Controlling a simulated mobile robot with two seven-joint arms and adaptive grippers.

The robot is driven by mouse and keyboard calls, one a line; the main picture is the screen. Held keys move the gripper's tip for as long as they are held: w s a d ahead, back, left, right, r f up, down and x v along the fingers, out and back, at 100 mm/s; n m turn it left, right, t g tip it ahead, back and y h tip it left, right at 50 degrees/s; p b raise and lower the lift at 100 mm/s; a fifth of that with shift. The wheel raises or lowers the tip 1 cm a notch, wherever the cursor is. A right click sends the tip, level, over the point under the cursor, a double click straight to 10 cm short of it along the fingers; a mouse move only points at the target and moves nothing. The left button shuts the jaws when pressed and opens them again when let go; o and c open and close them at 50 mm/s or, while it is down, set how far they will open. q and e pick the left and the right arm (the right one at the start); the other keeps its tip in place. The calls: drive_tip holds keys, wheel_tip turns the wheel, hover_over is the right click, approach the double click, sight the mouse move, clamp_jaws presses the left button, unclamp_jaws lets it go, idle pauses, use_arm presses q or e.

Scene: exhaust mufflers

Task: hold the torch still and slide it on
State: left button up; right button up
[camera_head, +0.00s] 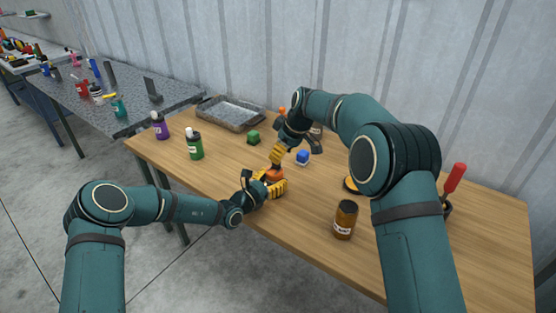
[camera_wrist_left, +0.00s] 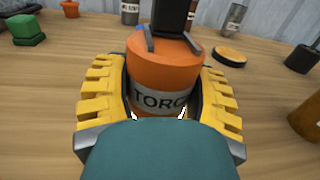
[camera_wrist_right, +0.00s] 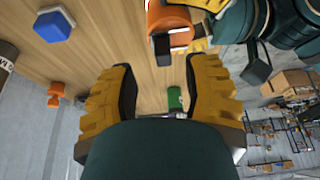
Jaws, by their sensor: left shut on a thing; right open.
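The torch (camera_wrist_left: 165,75) is an orange cylinder with a grey label reading "TORC". It stands roughly upright in the left wrist view, with a dark upright part and small grey pieces at its top. My left gripper (camera_head: 271,187) is shut around its sides, low over the table; the torch (camera_head: 274,174) shows as a small orange patch in the head view. No slider can be made out.
A blue block (camera_head: 303,157) lies right of the grippers, and a green block (camera_head: 253,137) behind them. Green (camera_head: 195,145) and purple (camera_head: 159,126) bottles stand left. A brown jar (camera_head: 345,222) stands front right. A metal tray (camera_head: 205,112) lies at the back.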

drive_tip(key=v, duration=0.7)
drive_tip(key=shift+r, duration=0.2)
drive_tip(key=shift+d, duration=0.1)
use_arm(q)
drive_tip(key=o, duration=1.3)
drive_tip(key=shift+a, duration=0.1)
